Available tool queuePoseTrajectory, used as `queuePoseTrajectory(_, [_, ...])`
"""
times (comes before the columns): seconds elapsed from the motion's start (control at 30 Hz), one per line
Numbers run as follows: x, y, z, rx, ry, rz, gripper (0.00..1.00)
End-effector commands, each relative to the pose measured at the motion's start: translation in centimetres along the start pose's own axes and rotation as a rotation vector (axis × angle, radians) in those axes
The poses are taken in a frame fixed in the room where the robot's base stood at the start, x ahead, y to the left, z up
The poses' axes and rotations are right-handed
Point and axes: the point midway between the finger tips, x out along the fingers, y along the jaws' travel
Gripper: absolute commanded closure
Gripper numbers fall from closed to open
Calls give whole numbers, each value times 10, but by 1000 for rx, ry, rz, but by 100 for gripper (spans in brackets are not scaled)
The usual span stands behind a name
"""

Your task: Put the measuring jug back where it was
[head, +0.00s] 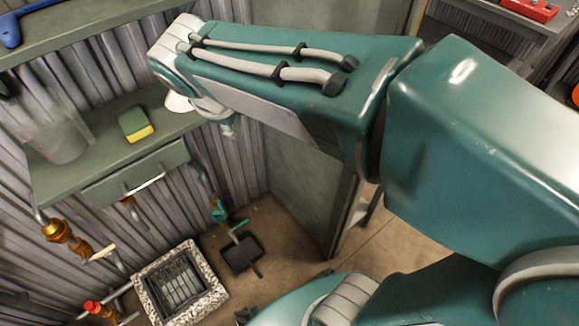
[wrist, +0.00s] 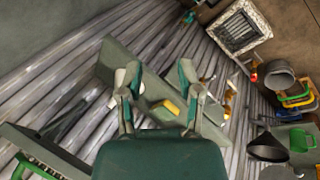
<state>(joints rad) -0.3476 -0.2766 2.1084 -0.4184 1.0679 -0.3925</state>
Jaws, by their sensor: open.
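The clear measuring jug (head: 62,138) stands on the lower grey shelf (head: 105,158) at the left in the head view; some red marking shows on it. I cannot make it out surely in the wrist view. My gripper (wrist: 160,76) is open in the wrist view, its two fingers spread with nothing between them but the shelf beyond. In the head view, my arm hides most of the gripper, which is to the right of the jug and apart from it.
A green and yellow sponge (head: 136,124) lies right of the jug; a white object (head: 178,102) is partly hidden farther right. A drawer (head: 138,178) is below the shelf. An upper shelf (head: 75,38) is above. Pipes with valves (head: 62,236) and a floor drain (head: 180,283) are lower.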

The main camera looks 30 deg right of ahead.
Motion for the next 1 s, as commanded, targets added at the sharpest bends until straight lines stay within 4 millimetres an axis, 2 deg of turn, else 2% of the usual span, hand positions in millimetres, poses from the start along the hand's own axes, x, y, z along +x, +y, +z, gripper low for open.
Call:
queuePoseTrajectory(0.03, [-2, -4, 21, 112, 24, -20, 53])
queuePoseTrajectory(0.2, [-2, -29, 73, 497, 108, -97, 53])
queuePoseTrajectory(0.3, [-1, -46, 95, 703, 155, -134, 53])
queuePoseTrajectory(0.4, [1, -58, 107, 855, 191, -161, 53])
queuePoseTrajectory(0.57, [3, -66, 114, 958, 215, -180, 53])
queuePoseTrajectory(1.0, [3, -66, 114, 957, 215, -181, 53])
